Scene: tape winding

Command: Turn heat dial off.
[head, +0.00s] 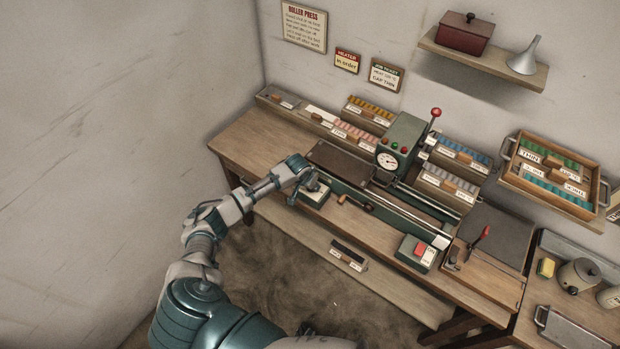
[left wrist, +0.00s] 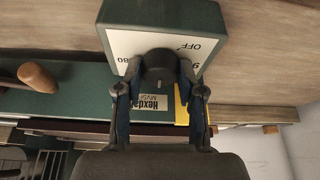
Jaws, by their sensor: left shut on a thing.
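The heat dial box is green with a white face (head: 313,194) and sits at the front left of the machine on the bench. In the left wrist view its white face (left wrist: 137,42) shows "OFF", "80" and part of a "9". The dark round dial knob (left wrist: 159,65) is at the lower edge of that face. My left gripper (left wrist: 158,80) is shut on the knob, one finger on each side. In the head view my left gripper (head: 302,172) is over the box and hides the knob. The knob's pointer direction cannot be told. My right gripper is not in view.
A crank with a wooden handle (left wrist: 37,77) is close to the left of the box in the wrist view. The green press with a gauge (head: 388,160) stands behind.

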